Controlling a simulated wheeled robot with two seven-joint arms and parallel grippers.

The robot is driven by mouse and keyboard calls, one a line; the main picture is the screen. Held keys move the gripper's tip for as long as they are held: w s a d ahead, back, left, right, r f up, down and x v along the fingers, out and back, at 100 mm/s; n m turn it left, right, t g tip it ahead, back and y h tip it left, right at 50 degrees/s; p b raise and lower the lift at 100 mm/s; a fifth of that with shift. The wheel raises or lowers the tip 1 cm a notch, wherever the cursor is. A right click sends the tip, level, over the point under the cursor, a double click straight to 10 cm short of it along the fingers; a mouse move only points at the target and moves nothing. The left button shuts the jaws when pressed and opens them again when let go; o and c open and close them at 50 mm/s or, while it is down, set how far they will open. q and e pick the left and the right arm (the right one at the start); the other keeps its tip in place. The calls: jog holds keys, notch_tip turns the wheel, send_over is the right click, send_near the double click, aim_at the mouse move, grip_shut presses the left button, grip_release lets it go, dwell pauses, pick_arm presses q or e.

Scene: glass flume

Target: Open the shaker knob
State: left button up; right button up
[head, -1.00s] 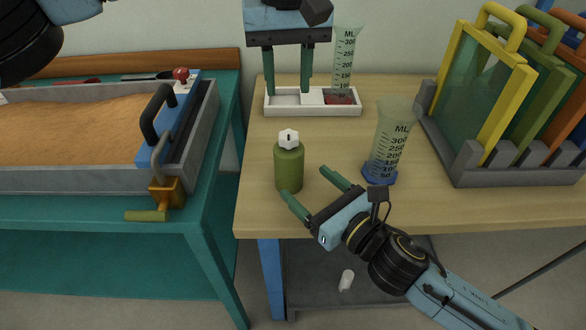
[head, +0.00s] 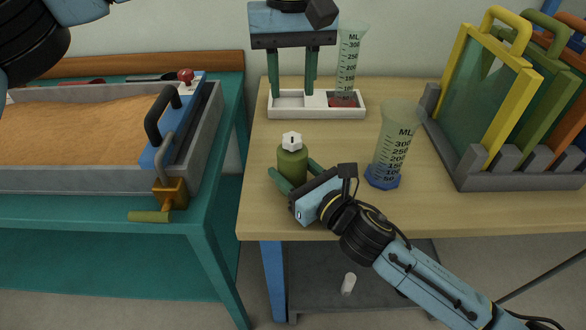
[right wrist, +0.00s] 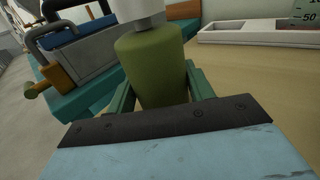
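The shaker (head: 291,162) is an olive-green bottle standing upright on the wooden table, topped by a white knob (head: 291,141) with a dark mark. My right gripper (head: 293,168) is low at the shaker, one finger on each side of its body, and looks open; contact is unclear. In the right wrist view the shaker body (right wrist: 150,65) stands between the green fingers, and the knob (right wrist: 140,10) is cut off by the top edge. My left gripper (head: 292,92) hangs open and empty, fingers pointing down over the white tray behind the shaker.
Another cylinder (head: 394,140) with a blue base stands right of the shaker. A rack (head: 500,178) of coloured frames is at right. A sand flume (head: 70,181) is on the teal table.

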aim_at(292, 137)
jog(key=c, duration=0.5)
pick_arm(q)
jog(key=o, duration=0.4)
jog(key=shift+c, duration=0.2)
notch_tip(292, 137, down, 10)
jog(key=n, duration=2.5)
jog(key=shift+r, duration=0.15)
